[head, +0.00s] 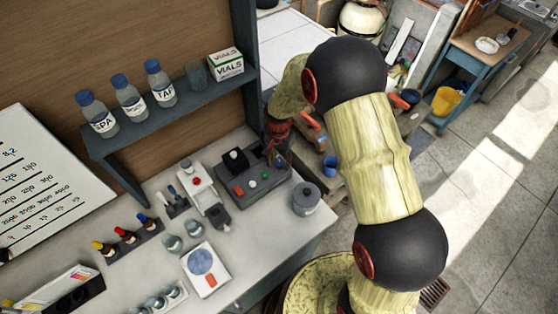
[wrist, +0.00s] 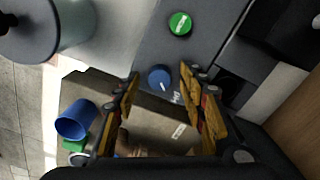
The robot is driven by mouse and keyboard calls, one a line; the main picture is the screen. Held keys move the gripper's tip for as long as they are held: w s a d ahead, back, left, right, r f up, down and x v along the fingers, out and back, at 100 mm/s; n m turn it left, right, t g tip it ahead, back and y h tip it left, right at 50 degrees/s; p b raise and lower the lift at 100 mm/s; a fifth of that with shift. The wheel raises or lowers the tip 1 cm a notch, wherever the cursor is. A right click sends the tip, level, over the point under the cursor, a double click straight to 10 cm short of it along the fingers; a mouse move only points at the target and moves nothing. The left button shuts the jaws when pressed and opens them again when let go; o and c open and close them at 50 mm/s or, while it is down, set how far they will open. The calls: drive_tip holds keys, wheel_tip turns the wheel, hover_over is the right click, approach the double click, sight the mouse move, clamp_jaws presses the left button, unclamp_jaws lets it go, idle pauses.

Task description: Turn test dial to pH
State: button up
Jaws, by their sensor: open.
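In the wrist view a blue dial (wrist: 160,78) with a white pointer line sits on a dark grey panel (wrist: 184,50). A small white label (wrist: 176,97) beside it seems to read pH. A green dial (wrist: 180,23) with a white line is farther up the panel. My gripper (wrist: 160,74) is open, its two fingers on either side of the blue dial; I cannot tell whether they touch it. In the head view my gripper (head: 279,140) hangs at the right end of the grey test unit (head: 235,200), partly hiding it.
A lidded grey pot (head: 306,198) stands right of the unit near the counter edge. A white instrument (head: 203,190) is on its left. A shelf (head: 190,103) with bottles and a vials box overhangs behind. A blue cup (wrist: 76,119) shows lower down.

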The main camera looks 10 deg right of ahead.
sight(279, 163)
wheel_tip(279, 163, up, 12)
idle(0.7)
idle(0.4)
drive_tip(key=s+d+r+n+t+b, duration=0.2)
drive_tip(key=s+b, duration=0.3)
drive_tip(key=s, duration=0.3)
drive_tip(key=s+d+r+n+t+b, duration=0.1)
drive_tip(key=s+d+r+n+b, duration=0.1)
drive_tip(key=s, duration=0.7)
drive_tip(key=s+d+r+n+t+b, duration=0.2)
drive_tip(key=s+r+n+b, duration=0.1)
drive_tip(key=s+b, duration=0.5)
drive_tip(key=shift+s+d+r+n+t, duration=0.35)
drive_tip(key=shift+s+r, duration=0.2)
drive_tip(key=shift+r, duration=0.35)
